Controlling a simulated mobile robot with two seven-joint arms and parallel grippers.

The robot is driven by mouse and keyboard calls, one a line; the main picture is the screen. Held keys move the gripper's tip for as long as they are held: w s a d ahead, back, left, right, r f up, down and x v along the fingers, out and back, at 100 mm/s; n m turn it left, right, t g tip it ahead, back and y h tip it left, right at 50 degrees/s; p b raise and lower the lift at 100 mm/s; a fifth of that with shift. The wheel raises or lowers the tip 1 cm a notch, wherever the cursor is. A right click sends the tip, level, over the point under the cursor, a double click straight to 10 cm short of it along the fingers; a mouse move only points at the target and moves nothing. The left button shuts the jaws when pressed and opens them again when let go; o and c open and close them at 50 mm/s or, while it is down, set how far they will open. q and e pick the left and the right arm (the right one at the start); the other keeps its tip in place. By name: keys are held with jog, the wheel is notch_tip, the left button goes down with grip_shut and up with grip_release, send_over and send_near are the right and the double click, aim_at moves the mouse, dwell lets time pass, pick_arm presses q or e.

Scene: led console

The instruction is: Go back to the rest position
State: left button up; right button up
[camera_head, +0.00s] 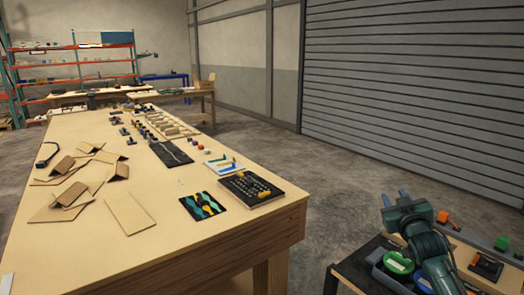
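My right gripper (395,196) is at the lower right, on a dark teal arm that comes up from the bottom edge. Its two blue fingertips stand apart with nothing visible between them, above the front of a small side table. My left gripper is not in view. A black console-like panel (262,188) with rows of small knobs lies on the long wooden table's (110,262) near right edge, well left of my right gripper and apart from it.
A black mat (188,213) with teal and yellow tools lies beside the panel. Cardboard pieces (128,212) lie on the table's left part. A dark side table (347,272) with a green-lidded tub (398,262) sits under my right arm. Bare floor (330,190) lies between the tables.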

jog(key=s+a+f+g+y, duration=0.1)
jog(key=s+a+f, duration=0.35)
jog(key=f, duration=0.25)
jog(key=s+a+f+n+g+y, duration=0.1)
jog(key=s+a+f+g, duration=0.15)
jog(key=s+f, duration=0.3)
jog(key=s+a+f+g+y, duration=0.1)
jog(key=s+a+f, duration=0.35)
jog(key=f, duration=0.25)
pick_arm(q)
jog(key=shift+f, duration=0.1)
pick_arm(e)
jog(key=s+a+f+g, duration=0.1)
jog(key=s+a+f, duration=0.1)
jog(key=s, duration=0.6)
jog(key=s+a+f+g+y, duration=0.1)
jog(key=s+a+f, duration=0.2)
jog(key=s, duration=0.5)
jog(key=s+a+f+g+y, duration=0.1)
jog(key=s+a+f, duration=0.2)
jog(key=s, duration=0.6)
jog(key=shift+a+f+m, duration=0.15)
jog(key=shift+a+m, duration=0.15)
jog(key=shift+a, duration=0.6)
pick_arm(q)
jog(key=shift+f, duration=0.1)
pick_arm(e)
jog(key=shift+f, duration=0.1)
